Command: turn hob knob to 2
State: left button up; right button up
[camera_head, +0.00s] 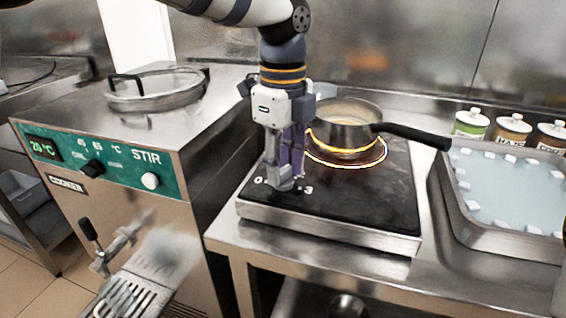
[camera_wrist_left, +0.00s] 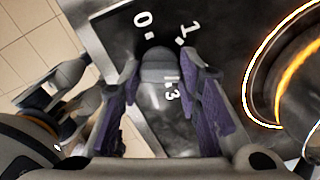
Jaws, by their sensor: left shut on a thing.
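The black hob (camera_head: 345,215) stands on the steel counter with a knob at its front left corner. My left gripper (camera_head: 285,180) points down over that corner and is shut on the grey knob (camera_wrist_left: 158,68), which sits between its purple-padded fingers in the wrist view. In the head view the fingers hide most of the knob. The printed 0, 1 and 3 show around the knob in the wrist view; I cannot make out the 2 or tell the knob's setting. A ring around the pan (camera_head: 345,127) glows orange on the hob. My right gripper is not in view.
The pan's black handle (camera_head: 415,134) reaches right. A steel tray (camera_head: 500,240) of pale liquid with white blocks stands at the right, with several jars (camera_head: 512,128) behind. A batch machine (camera_head: 120,180) with a teal panel stands at the left.

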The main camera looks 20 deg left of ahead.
aim_at(283, 169)
pick_arm(q)
jog(key=shift+m, duration=0.8)
jog(key=o, duration=1.1)
jog(key=shift+o, duration=0.2)
notch_tip(283, 169, up, 12)
